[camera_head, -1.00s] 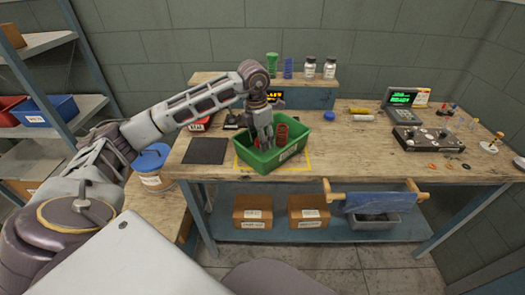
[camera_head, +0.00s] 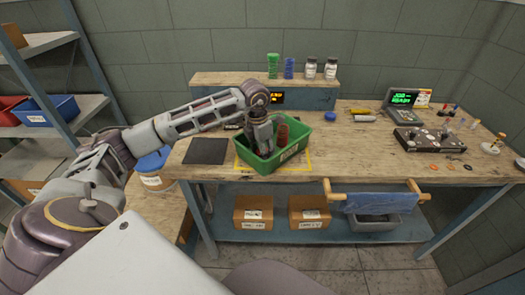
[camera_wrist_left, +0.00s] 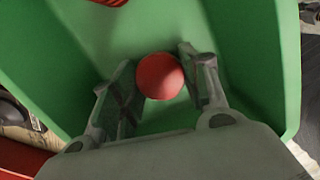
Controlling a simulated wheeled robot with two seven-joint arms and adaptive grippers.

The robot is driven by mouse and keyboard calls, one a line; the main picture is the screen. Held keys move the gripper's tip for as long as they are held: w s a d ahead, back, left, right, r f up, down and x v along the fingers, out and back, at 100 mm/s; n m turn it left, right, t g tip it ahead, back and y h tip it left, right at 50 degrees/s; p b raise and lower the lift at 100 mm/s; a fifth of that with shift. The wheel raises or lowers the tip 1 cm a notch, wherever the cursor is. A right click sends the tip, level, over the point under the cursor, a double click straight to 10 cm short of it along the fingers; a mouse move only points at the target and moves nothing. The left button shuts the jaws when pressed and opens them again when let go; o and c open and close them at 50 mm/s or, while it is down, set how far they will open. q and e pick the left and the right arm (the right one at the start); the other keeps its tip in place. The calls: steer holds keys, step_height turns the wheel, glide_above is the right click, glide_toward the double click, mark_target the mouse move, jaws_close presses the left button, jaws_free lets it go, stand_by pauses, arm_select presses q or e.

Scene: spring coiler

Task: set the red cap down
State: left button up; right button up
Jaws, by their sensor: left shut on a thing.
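The red cap (camera_wrist_left: 160,76) shows in the left wrist view as a round red top between the two fingers of my left gripper (camera_wrist_left: 158,68). The gripper is shut on it. In the head view my left gripper (camera_head: 264,148) points down inside the green bin (camera_head: 268,168), its fingers below the rim. The cap is mostly hidden there by the fingers. In the wrist view the green bin floor lies around the cap; I cannot tell whether the cap touches it. My right gripper is not in view.
A red-brown cylinder (camera_head: 283,133) stands in the bin, right of the gripper. The bin sits on the wooden bench (camera_head: 350,160) with a dark mat (camera_head: 206,151) to its left. A blue round thing (camera_head: 330,116) and a control box (camera_head: 428,139) are to the right.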

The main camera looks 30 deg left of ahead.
mark_target(259, 153)
arm_select(q)
steer(key=shift+f, duration=0.15)
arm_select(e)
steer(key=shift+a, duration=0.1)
arm_select(q)
steer(key=o, duration=1)
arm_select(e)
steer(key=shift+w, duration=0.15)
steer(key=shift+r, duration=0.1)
arm_select(q)
steer(key=shift+r, duration=0.75)
step_height(259, 153, up, 11)
steer(key=s, duration=0.1)
steer(key=shift+s+a+p, duration=0.15)
steer(key=shift+a+p, duration=0.1)
steer(key=shift+p, duration=0.1)
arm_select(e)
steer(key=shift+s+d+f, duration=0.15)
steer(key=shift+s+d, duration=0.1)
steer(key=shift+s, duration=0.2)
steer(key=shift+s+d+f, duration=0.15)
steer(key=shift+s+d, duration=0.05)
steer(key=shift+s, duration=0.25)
arm_select(q)
steer(key=shift+f, duration=0.1)
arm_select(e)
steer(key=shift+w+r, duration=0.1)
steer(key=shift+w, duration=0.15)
